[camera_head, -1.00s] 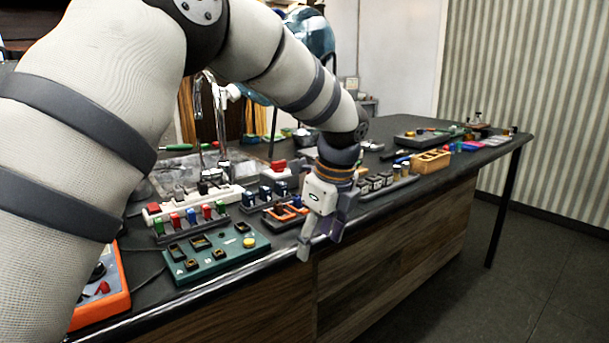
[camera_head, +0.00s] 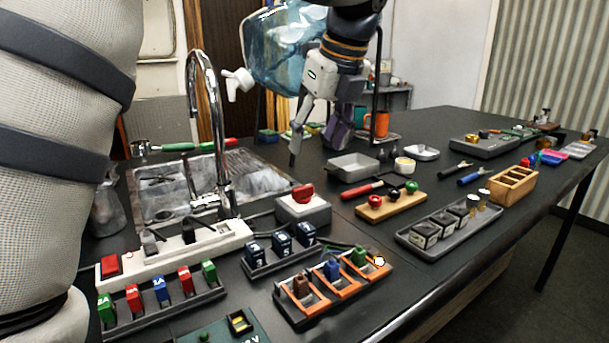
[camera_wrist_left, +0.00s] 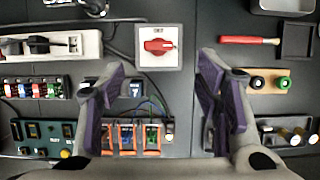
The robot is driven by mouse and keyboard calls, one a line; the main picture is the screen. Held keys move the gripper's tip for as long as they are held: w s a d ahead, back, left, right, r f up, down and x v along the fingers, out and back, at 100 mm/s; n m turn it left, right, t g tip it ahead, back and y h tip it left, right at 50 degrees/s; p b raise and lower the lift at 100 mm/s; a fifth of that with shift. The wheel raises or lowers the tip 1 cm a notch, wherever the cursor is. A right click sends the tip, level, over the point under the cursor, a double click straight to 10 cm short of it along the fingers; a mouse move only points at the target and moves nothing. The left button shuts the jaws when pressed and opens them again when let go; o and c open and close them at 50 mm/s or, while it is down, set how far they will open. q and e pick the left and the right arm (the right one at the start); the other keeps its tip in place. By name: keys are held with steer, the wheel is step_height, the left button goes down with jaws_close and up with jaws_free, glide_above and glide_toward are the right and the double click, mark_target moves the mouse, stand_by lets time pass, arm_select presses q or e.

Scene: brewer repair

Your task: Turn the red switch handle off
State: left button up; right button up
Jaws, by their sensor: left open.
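The red switch handle (camera_head: 303,193) sits on top of a grey box (camera_head: 303,211) on the dark bench, just right of the sink. In the left wrist view the red handle (camera_wrist_left: 158,46) lies about level across a pale plate, near the top centre. My left gripper (camera_head: 316,148) is open and empty, pointing down above the bench, higher than the handle. In the wrist view its two fingers (camera_wrist_left: 163,70) are spread, with the handle ahead between their lines and touching neither. My right gripper is in no view.
A tall tap (camera_head: 213,120) and sink stand left of the switch. A white power strip (camera_head: 180,250), a blue fuse rack (camera_head: 280,255) and an orange-framed rack (camera_head: 330,290) lie in front. A wooden block with knobs (camera_head: 392,205) and grey tray (camera_head: 353,167) are at the right.

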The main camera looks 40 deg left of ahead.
mark_target(303, 186)
arm_select(q)
steer(key=x, duration=1.1)
steer(key=shift+s+d+f, duration=0.1)
steer(key=shift+d, duration=0.05)
steer(key=c, duration=1.2)
